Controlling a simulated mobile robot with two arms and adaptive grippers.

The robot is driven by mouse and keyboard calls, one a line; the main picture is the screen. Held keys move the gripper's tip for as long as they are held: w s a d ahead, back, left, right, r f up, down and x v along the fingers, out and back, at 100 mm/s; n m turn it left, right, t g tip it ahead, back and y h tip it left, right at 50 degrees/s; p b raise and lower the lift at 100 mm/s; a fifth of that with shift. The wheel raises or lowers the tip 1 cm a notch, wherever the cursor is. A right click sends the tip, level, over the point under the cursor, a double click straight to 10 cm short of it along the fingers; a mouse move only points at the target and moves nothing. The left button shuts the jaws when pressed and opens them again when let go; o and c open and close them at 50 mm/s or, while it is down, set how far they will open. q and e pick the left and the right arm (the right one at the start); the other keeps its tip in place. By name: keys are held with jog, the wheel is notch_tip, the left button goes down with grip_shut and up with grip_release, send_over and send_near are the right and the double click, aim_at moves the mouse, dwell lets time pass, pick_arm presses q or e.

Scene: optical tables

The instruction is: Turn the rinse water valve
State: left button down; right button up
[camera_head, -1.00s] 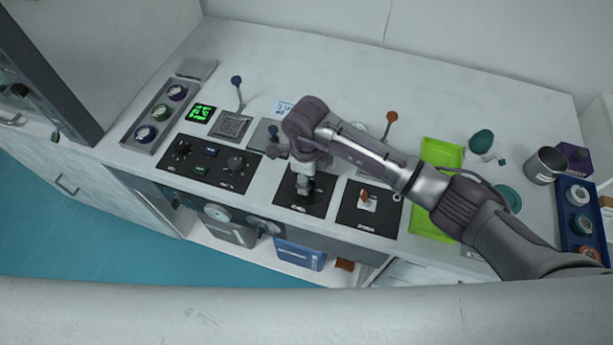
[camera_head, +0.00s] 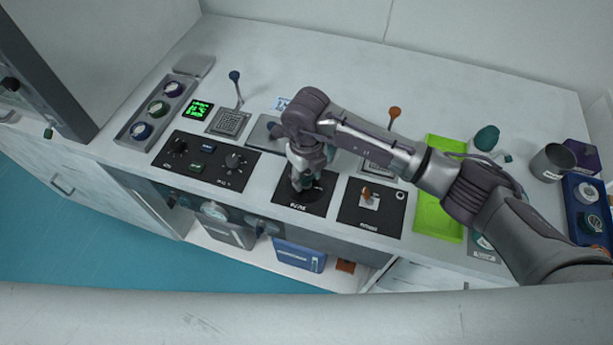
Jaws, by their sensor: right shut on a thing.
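My right gripper (camera_head: 301,182) reaches down over the middle black panel (camera_head: 318,203) on the front of the counter. It is shut on the small valve handle on that panel; the fingers hide most of the handle. The white lettering on the panel is too small to read surely. To the right, a second black panel (camera_head: 391,218) carries an orange-brown lever (camera_head: 367,192), apart from the gripper. My left gripper is not in view.
A black knob panel (camera_head: 214,176) lies left of the gripper. A blue-knobbed upright lever (camera_head: 234,76) and an orange-knobbed one (camera_head: 394,112) stand behind. A lime-green mat (camera_head: 437,222), a metal cup (camera_head: 551,163) and a blue tray (camera_head: 574,187) are on the right.

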aim_at(307, 177)
jog(key=m+b, duration=0.1)
jog(key=m, duration=0.4)
jog(key=shift+f+m+b, duration=0.1)
jog(key=shift+m+b, duration=0.2)
jog(key=shift+b, duration=0.1)
jog(key=m+b, duration=0.1)
jog(key=m, duration=0.4)
jog(key=shift+m, duration=0.3)
jog(key=o, duration=1.1)
jog(key=shift+o, duration=0.2)
jog(key=shift+r, duration=0.3)
notch_tip(307, 177, up, 12)
jog(key=shift+f, duration=0.15)
